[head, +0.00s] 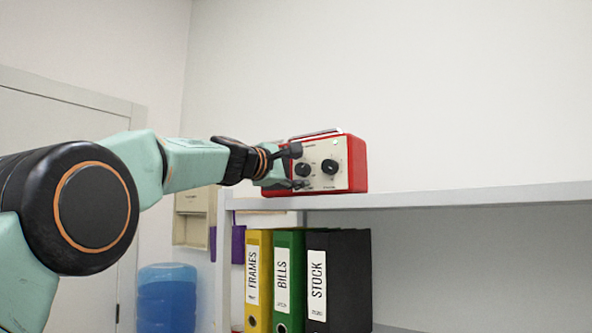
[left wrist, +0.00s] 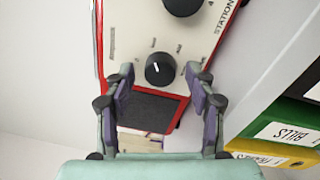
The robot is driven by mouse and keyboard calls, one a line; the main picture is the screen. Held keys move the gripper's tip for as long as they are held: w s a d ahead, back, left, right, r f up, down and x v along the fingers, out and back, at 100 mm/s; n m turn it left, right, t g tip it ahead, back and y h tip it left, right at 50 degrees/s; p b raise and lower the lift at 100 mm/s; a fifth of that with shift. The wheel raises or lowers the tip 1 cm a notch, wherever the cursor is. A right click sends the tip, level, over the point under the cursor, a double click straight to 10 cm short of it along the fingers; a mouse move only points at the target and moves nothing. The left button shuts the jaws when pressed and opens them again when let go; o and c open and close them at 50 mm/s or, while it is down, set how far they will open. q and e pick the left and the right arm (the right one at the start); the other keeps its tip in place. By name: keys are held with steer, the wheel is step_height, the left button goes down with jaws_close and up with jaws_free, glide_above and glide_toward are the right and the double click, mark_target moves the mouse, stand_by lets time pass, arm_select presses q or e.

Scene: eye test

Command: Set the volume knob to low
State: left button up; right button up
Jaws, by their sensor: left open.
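A red radio (head: 357,165) with a cream front stands on the shelf in the head view. Its smaller dark knob (head: 303,170) is on the left of the front and shows in the left wrist view (left wrist: 159,69) with a short white pointer line and small blurred marks around it. A larger dark knob (head: 330,167), beside the word STATION, is also in the left wrist view (left wrist: 183,4). My left gripper (head: 297,168) is open in front of the smaller knob. In the left wrist view its fingers (left wrist: 159,78) lie either side of that knob, with gaps; contact is not visible.
The radio stands near the left end of the white shelf (head: 450,197); the shelf to its right is clear. Below are a yellow binder (head: 258,270), a green binder (head: 290,250) and a black binder (head: 345,280). A blue water bottle (head: 167,298) stands lower left.

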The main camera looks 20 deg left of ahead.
arm_select(q)
steer(key=shift+s, duration=0.1)
steer(key=v, duration=1.1)
steer(key=shift+s, duration=0.4)
steer(key=shift+w+a, duration=0.1)
steer(key=shift+a, duration=0.1)
